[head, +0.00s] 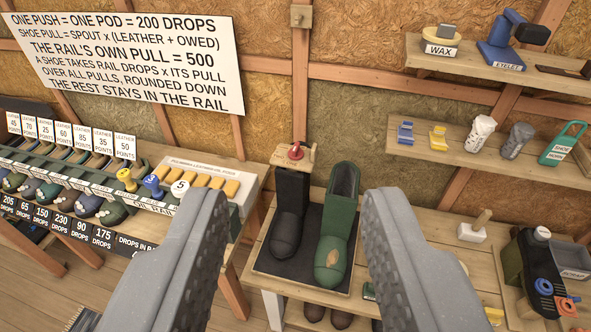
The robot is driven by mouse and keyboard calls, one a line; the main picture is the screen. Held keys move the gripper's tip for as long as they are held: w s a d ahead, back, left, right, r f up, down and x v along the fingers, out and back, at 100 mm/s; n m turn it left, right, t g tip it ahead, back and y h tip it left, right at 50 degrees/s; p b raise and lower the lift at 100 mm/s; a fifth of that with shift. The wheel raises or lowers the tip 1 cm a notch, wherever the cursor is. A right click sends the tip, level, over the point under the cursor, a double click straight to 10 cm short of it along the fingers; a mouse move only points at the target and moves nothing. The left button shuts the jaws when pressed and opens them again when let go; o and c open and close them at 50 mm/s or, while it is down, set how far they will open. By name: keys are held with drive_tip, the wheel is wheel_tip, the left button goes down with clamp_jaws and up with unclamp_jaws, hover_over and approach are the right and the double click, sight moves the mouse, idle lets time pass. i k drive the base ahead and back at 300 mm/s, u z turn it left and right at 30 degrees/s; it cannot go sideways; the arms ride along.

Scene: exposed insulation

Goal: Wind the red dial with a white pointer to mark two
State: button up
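The small red dial (295,152) sits on a light wooden block (281,159) at the top of a black boot (289,207). Small dark lettering shows on the block below the dial, too small to read surely. The white pointer and the mark it faces are too small to tell. My gripper (297,205) is open and empty, its two grey fingers wide apart in the foreground. The dial lies beyond the fingertips, between them in the picture, and nothing touches it.
A green boot (336,225) stands right of the black one, on a dark tray (270,262). At left is a rail (150,203) with shoes, labels and coloured knobs. Shelves (480,147) with tools line the right wall. A lettered sign (130,60) hangs at upper left.

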sight(296, 154)
drive_tip(key=i, duration=0.85)
